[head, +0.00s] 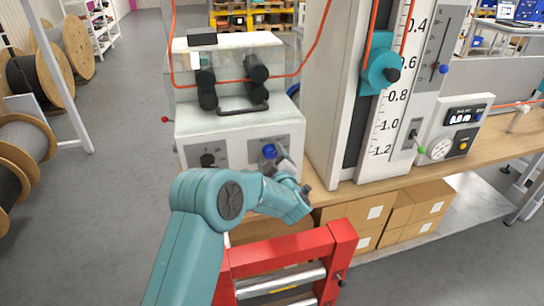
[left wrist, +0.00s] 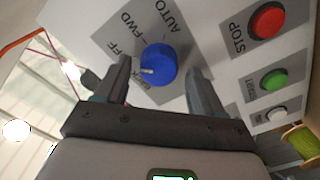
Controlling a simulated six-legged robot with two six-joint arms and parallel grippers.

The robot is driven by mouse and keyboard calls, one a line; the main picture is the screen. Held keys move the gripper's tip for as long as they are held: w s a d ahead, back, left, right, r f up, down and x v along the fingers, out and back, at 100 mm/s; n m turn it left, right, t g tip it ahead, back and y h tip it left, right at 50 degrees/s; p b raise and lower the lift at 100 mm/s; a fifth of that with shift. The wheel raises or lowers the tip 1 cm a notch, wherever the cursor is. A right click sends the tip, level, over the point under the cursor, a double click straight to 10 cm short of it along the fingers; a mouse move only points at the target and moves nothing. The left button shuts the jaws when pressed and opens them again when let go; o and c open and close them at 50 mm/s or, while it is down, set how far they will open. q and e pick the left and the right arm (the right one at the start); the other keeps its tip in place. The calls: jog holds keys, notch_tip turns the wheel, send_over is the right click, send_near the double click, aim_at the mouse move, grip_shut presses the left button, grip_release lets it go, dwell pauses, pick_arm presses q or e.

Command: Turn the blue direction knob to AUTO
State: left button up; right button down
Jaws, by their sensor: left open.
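The blue direction knob (head: 268,151) is on the right part of the machine's front panel. In the left wrist view the blue knob (left wrist: 160,63) shows between my fingers. Its white mark is at its lower left, pointing away from the AUTO label (left wrist: 176,18). FWD and OFF lettering is left of it; another label is partly hidden. My left gripper (left wrist: 158,70) is open, with one finger on each side of the knob; I cannot tell whether they touch it. In the head view my left gripper (head: 285,160) is at the panel, partly hidden by its wrist. My right gripper is not in view.
A red STOP button (left wrist: 267,21), a green button (left wrist: 273,79) and a white button (left wrist: 277,114) sit beside the knob's plate. A black knob (head: 208,160) is at the panel's left. A red frame (head: 345,240) stands below, near my arm. Cardboard boxes (head: 360,215) lie under the bench.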

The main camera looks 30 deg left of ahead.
pick_arm(q)
jog(key=shift+w+d+f, duration=0.1)
jog(key=shift+w+d, duration=0.05)
jog(key=shift+w, duration=0.1)
jog(key=shift+c, duration=0.9)
jog(key=shift+w+f, duration=0.1)
jog(key=shift+w, duration=0.05)
jog(key=c, duration=0.9)
